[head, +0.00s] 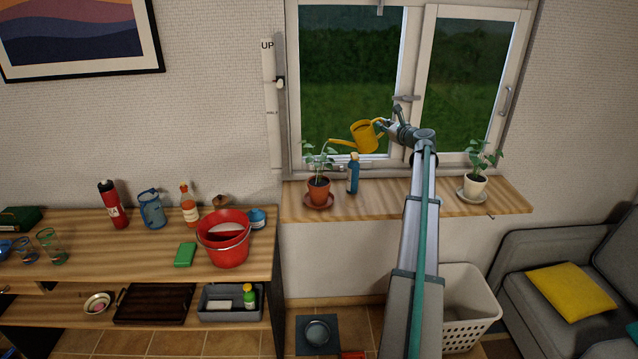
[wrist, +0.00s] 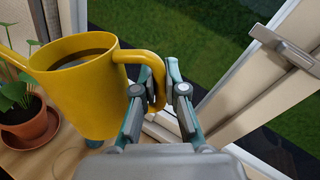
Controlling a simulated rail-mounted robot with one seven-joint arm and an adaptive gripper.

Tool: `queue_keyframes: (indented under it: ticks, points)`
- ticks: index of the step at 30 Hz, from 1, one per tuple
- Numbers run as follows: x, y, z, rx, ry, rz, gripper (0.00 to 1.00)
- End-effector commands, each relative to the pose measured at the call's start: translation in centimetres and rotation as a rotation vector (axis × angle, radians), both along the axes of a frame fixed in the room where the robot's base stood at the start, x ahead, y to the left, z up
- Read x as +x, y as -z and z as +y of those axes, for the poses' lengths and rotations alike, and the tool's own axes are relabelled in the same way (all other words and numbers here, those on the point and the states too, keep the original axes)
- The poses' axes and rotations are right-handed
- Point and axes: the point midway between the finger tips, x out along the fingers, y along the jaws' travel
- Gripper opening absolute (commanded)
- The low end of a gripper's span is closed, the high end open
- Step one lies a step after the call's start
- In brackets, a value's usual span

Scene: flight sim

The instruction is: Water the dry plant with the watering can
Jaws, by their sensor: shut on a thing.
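The yellow watering can (head: 365,137) is held in the air above the windowsill by my gripper (head: 384,127), which is shut on its handle. Another plant in a white pot (head: 475,187) stands at the sill's right end.
A blue bottle (head: 353,175) stands on the windowsill (head: 385,207) right of the terracotta pot, below the can. The window frame (head: 411,80) is close behind my gripper. A red bucket (head: 222,250) and other items stand on the wooden bench at left. The sill's middle right is clear.

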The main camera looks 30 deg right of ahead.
Motion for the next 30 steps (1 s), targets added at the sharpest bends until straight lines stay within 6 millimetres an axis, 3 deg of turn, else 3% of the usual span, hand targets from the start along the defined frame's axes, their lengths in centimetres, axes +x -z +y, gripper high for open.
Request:
queue_keyframes:
  ticks: [17, 19, 21, 23, 30]
  points:
    - [0.1, -0.2, 0.2, -0.012, 0.0, 0.002, 0.0]
    - [-0.2, 0.6, -1.1, 0.046, 0.004, -0.013, 0.0]
    - [-0.7, 2.7, -3.1, 0.2, 0.004, -0.056, 0.0]
    - [-1.0, 2.9, -3.9, 0.325, 0.002, -0.094, 0.0]
    - [-1.1, 3.3, -3.8, 0.372, 0.0, -0.109, 0.0]
